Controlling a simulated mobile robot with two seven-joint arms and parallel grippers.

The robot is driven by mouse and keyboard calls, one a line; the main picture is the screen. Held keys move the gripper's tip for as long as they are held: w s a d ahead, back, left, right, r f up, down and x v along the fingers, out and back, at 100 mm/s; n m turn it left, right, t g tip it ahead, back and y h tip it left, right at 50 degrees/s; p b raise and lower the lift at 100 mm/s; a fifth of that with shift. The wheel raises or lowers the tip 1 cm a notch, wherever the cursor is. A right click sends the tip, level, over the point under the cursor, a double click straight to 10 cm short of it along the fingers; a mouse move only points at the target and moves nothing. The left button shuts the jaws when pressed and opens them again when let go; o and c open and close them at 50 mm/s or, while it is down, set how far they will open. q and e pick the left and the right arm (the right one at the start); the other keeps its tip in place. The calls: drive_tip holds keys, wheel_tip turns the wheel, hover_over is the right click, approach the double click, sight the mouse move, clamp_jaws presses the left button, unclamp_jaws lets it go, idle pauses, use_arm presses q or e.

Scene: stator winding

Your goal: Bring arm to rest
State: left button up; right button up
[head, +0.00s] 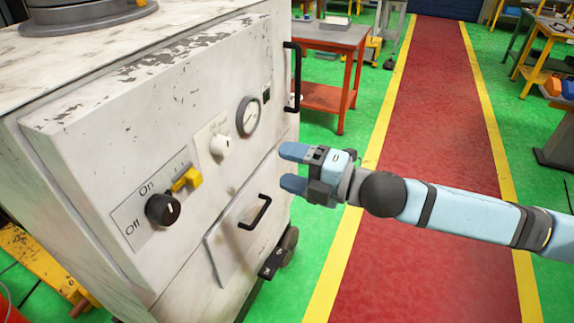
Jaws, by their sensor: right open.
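My right gripper (293,167) comes in from the right on my light blue arm (470,208). It is open, with two light blue fingers pointing left and nothing between them. It is in front of the right edge of a worn white machine cabinet (95,130), near its gauge and lower handle. I cannot tell how far the fingertips are from the panel. My left gripper is not in view.
The cabinet has a black On/Off knob (163,209), a yellow switch (187,179), a white knob (221,144), a gauge (248,115), a lower handle (256,213) and an upper handle (293,77). An orange workbench (345,45) stands behind. A red walkway (428,110) is clear.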

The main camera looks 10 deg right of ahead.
drive_tip(key=s+f+m+t+h+p, duration=0.2)
drive_tip(key=f+m+h, duration=0.1)
drive_tip(key=f+m, duration=0.45)
drive_tip(key=s+f+m+t+h+p, duration=0.1)
drive_tip(key=s+f+m+h+p, duration=0.1)
drive_tip(key=f+m, duration=0.55)
drive_tip(key=s+d+f+m+g+h+p, duration=0.1)
drive_tip(key=s+d+f+m+h, duration=0.2)
drive_tip(key=s+f, duration=0.4)
drive_tip(key=s+d+f+m+g+h, duration=0.1)
drive_tip(key=s+d+f+m+h, duration=0.2)
drive_tip(key=s+d+f+m, duration=0.3)
wheel_tip(320, 180, down, 4)
drive_tip(key=shift+s+r+m+g+p, duration=0.15)
drive_tip(key=shift+s+m+g+p, duration=0.2)
drive_tip(key=shift+s+m, duration=0.65)
